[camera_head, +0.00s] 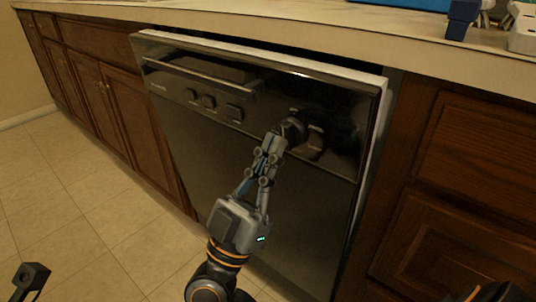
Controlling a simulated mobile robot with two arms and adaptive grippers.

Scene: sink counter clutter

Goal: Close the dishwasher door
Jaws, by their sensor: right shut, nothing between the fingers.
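The dishwasher door (250,190) is dark and glossy, with a handle bar, buttons and a round knob (293,129) on its upper panel. The door is slightly ajar. Its top edge stands out from under the counter, with a dark gap behind it and a pale side edge showing at the right. My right gripper (273,143) is shut and empty, with its fingertips in front of the panel beside the knob. I cannot tell whether they touch it. A dark part of my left gripper (32,278) shows at the lower left; its jaws cannot be made out.
The counter (300,25) runs above the door, with a dark blue item (462,18) and a white item (523,35) at its right end. Wooden cabinets (110,95) stand left of the dishwasher and wooden drawers (465,210) right of it. The tiled floor (70,200) at left is clear.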

